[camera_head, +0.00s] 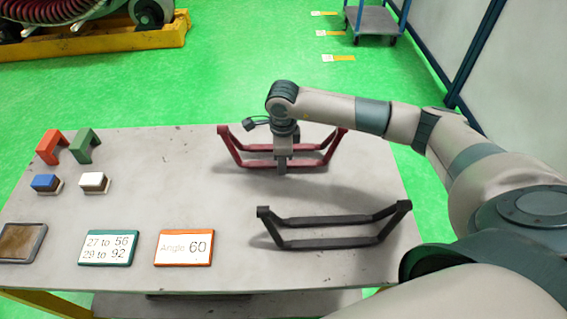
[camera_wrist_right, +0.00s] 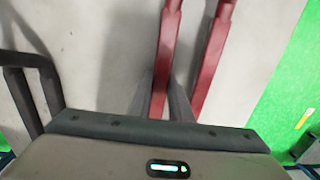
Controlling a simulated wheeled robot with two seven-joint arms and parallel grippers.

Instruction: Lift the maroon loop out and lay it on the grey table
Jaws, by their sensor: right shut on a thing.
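The maroon loop (camera_head: 231,145) is at the back of the grey table (camera_head: 180,150), a long frame with raised ends. My right gripper (camera_head: 282,168) comes down over its middle and is shut on its near bar. In the right wrist view, one bar of the maroon loop (camera_wrist_right: 162,60) runs between the fingers of the gripper (camera_wrist_right: 160,95), and the other bar passes to the right of them. I cannot tell whether the loop touches the table or is slightly above it. My left gripper is not in view.
A black loop (camera_head: 330,219) lies nearer on the table. At left are a red bracket (camera_head: 53,147), a green bracket (camera_head: 86,146), blue and white blocks, a brown tray (camera_head: 40,232) and two signs (camera_head: 107,262). The table's middle left is clear.

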